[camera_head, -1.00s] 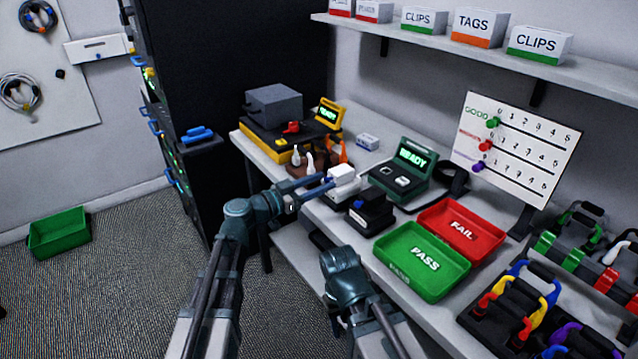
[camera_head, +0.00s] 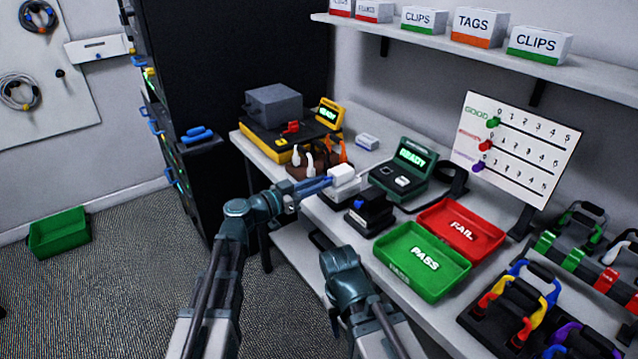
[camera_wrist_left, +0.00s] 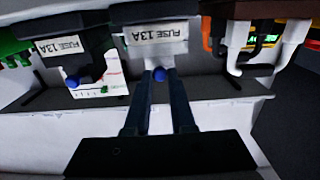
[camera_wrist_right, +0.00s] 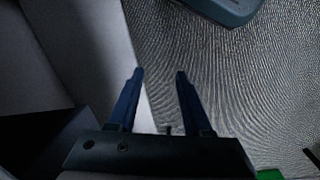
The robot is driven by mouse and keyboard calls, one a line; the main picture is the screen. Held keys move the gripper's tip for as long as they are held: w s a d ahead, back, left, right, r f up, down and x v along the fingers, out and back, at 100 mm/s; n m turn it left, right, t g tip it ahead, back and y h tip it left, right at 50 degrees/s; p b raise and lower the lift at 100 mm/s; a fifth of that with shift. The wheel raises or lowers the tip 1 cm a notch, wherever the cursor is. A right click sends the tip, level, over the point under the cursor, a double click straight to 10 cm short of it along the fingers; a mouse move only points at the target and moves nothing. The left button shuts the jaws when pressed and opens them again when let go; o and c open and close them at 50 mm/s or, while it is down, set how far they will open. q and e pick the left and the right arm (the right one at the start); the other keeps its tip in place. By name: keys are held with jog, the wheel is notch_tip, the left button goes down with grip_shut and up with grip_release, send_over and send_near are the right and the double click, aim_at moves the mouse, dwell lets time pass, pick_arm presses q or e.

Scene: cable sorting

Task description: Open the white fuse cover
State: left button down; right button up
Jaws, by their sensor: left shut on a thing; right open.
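The white fuse cover (camera_head: 342,174) sits on its fuse unit near the front edge of the bench. My left gripper (camera_head: 328,183) is at its front-left side, with its fingers close together. In the left wrist view, the picture is upside down and a unit labelled FUSE 13A (camera_wrist_left: 156,34) is straight ahead. A blue knob (camera_wrist_left: 158,74) is between the fingertips of my left gripper (camera_wrist_left: 160,78), which are shut on it. The cover's hinge is hidden. My right gripper (camera_wrist_right: 159,72) is open and empty, low in front of the bench.
A black fuse unit with a blue top (camera_head: 369,210) stands just right of the white one. Behind are a green READY tester (camera_head: 402,172) and a pale box (camera_head: 368,142). PASS (camera_head: 408,285) and FAIL (camera_head: 482,243) trays lie to the right.

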aim_at(344, 168)
dwell(0.8)
